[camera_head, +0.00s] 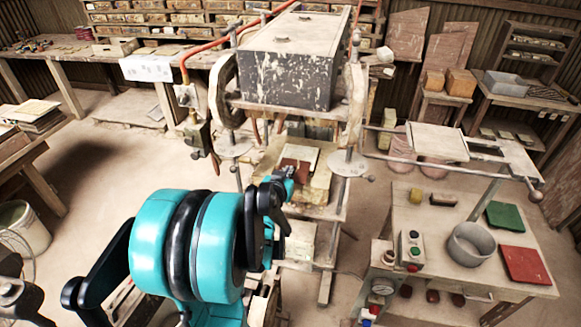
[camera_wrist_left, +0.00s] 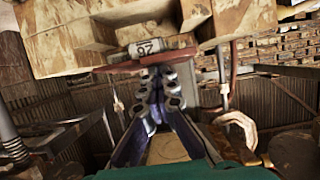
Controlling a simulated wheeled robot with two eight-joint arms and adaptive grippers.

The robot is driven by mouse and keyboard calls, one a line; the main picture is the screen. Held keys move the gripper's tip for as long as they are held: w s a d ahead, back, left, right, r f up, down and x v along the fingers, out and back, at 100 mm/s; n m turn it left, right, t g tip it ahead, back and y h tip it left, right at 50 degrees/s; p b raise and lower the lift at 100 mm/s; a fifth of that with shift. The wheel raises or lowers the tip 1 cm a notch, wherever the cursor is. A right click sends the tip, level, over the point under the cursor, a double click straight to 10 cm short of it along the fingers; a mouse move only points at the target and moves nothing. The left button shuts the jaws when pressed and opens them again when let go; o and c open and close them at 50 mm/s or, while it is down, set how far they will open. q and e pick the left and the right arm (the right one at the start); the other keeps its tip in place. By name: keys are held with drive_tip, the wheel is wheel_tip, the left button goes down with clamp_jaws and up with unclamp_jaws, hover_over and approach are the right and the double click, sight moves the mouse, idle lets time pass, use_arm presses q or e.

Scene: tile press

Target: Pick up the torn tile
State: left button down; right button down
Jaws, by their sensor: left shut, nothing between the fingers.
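A reddish-brown tile (camera_head: 292,167) lies on the press bed (camera_head: 318,190) under the big press head, with a pale flat piece (camera_head: 309,156) beside it. I cannot make out a tear on it. On the right table lie a green tile (camera_head: 505,217) and a red tile (camera_head: 525,265), both looking whole. My left gripper (camera_wrist_left: 163,78) is shut and empty. In the wrist view its fingertips are close to a reddish-brown edge (camera_wrist_left: 128,66) and a small piece marked 26 (camera_wrist_left: 150,46); contact cannot be told. In the head view my teal arm largely hides that gripper.
The press head (camera_head: 290,65) and its side columns overhang the bed. The right table (camera_head: 425,222) holds a grey bowl (camera_head: 471,243), a control box (camera_head: 411,249) and small blocks. A bucket (camera_head: 22,228) stands at the left. The floor left of the press is clear.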

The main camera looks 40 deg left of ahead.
use_arm(q)
drive_tip(key=shift+w+d, duration=0.1)
drive_tip(key=shift+w, duration=0.1)
drive_tip(key=shift+w+r+p, duration=0.1)
drive_tip(key=shift+r+p, duration=0.45)
drive_tip(key=shift+p, duration=0.1)
drive_tip(key=shift+w+a, duration=0.15)
drive_tip(key=shift+a, duration=0.05)
drive_tip(key=shift+d+f, duration=0.15)
drive_tip(key=s+d, duration=0.5)
drive_tip(key=s, duration=0.6)
drive_tip(key=shift+d+p, duration=0.3)
drive_tip(key=shift+d, duration=0.05)
